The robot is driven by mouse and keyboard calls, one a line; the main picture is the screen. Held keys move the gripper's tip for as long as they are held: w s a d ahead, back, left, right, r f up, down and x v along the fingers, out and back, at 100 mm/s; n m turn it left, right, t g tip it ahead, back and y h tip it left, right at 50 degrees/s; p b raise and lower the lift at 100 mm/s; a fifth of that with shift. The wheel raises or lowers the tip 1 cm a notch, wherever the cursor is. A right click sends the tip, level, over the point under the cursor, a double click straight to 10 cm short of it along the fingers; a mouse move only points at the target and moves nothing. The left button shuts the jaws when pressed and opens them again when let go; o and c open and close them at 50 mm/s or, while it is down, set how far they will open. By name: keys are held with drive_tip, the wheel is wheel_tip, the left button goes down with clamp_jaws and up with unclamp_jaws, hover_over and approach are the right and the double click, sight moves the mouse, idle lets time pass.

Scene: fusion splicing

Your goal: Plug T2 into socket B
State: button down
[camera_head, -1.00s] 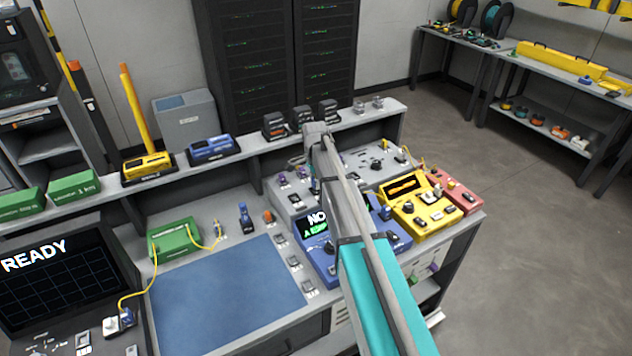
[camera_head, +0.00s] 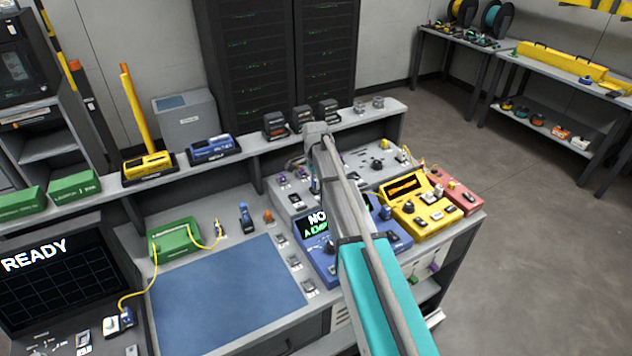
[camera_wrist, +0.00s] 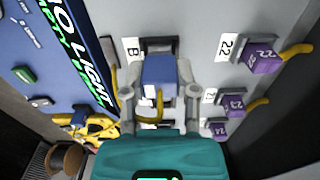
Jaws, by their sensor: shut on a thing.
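In the wrist view my gripper (camera_wrist: 160,88) is shut on a blue plug (camera_wrist: 159,70), one finger on each side. No T2 mark can be read on the plug. A short yellow lead shows at its near side. Socket B (camera_wrist: 159,44) is a dark-framed opening on the grey panel, beside the label B (camera_wrist: 133,49). The plug is in front of the socket and covers part of it. I cannot tell whether the plug touches it or has entered it.
Purple plugs (camera_wrist: 263,57) with yellow leads sit to the right, by labels 22, 23 and 24. A blue device (camera_head: 318,252) with a lit screen is close on the left in the wrist view. A yellow device (camera_head: 418,208) and a red one (camera_head: 462,197) stand right of my arm.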

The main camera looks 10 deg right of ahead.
drive_tip(key=shift+f+b, duration=0.5)
drive_tip(key=shift+f, duration=0.05)
idle(0.4)
drive_tip(key=shift+c, duration=1.5)
unclamp_jaws()
drive_tip(key=shift+r, duration=0.1)
